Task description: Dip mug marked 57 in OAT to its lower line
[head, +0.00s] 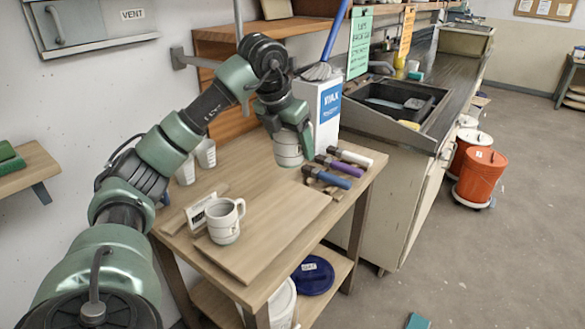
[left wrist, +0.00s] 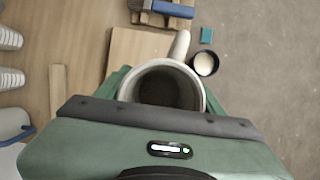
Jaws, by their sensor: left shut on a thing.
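My left gripper (head: 290,136) is shut on a pale grey mug (head: 288,153) and holds it above the far part of the wooden table. In the left wrist view the mug (left wrist: 170,88) is seen from above, with its handle pointing up. No number on it is readable. An open dark-rimmed bucket with pale contents (left wrist: 205,64) shows in the left wrist view. My right gripper is out of view.
Another mug (head: 224,222) stands on a board (head: 285,228) beside a small card (head: 202,211). White cups (head: 206,153), several stamp-like tools (head: 333,167) and a white box (head: 326,110) crowd the far table. Orange buckets (head: 482,178) stand on the floor at right.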

